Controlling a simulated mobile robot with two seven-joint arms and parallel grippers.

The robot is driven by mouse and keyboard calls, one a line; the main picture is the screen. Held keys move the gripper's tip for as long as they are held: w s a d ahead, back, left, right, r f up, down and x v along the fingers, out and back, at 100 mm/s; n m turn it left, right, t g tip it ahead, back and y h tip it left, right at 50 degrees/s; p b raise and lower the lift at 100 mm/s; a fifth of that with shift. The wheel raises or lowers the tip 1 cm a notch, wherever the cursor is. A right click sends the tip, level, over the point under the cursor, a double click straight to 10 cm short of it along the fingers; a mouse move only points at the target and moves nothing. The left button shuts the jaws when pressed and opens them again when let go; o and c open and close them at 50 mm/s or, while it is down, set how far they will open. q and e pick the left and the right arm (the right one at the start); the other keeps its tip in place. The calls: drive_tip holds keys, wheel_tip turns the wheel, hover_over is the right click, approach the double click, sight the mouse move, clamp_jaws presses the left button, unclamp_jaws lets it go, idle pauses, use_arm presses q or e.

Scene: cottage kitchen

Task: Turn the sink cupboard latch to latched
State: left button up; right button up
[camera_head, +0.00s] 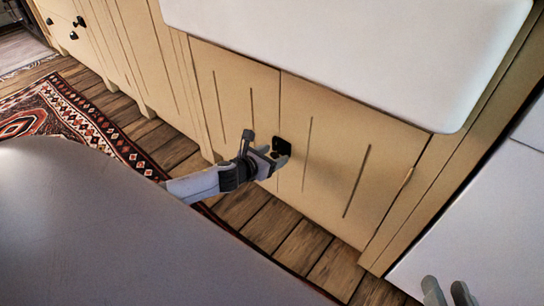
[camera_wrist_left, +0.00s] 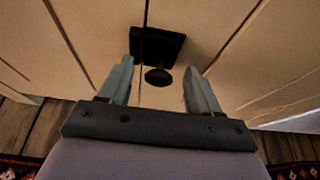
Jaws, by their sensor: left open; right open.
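The sink cupboard (camera_head: 347,160) is cream, with two grooved doors under the sink. Its black latch (camera_head: 284,144) sits where the doors meet. In the left wrist view the latch shows as a dark plate (camera_wrist_left: 160,45) with a round dark knob (camera_wrist_left: 158,77) below it. My left gripper (camera_head: 266,147) is open in front of the latch. In the left wrist view its fingers (camera_wrist_left: 159,72) stand on either side of the knob, with gaps visible on both sides. Which way the latch is turned is hard to tell. My right gripper (camera_head: 447,289) is open and empty at the bottom right.
The white sink (camera_head: 350,50) overhangs the doors from above. A pale smooth unit (camera_head: 480,225) stands at the right. A patterned red rug (camera_head: 75,125) lies on the wooden floor (camera_head: 272,224). More cream cupboards with black knobs (camera_head: 80,21) run off to the upper left.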

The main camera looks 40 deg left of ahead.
use_arm(q)
drive_tip(key=c, duration=1.1)
drive_tip(key=shift+o, duration=0.3)
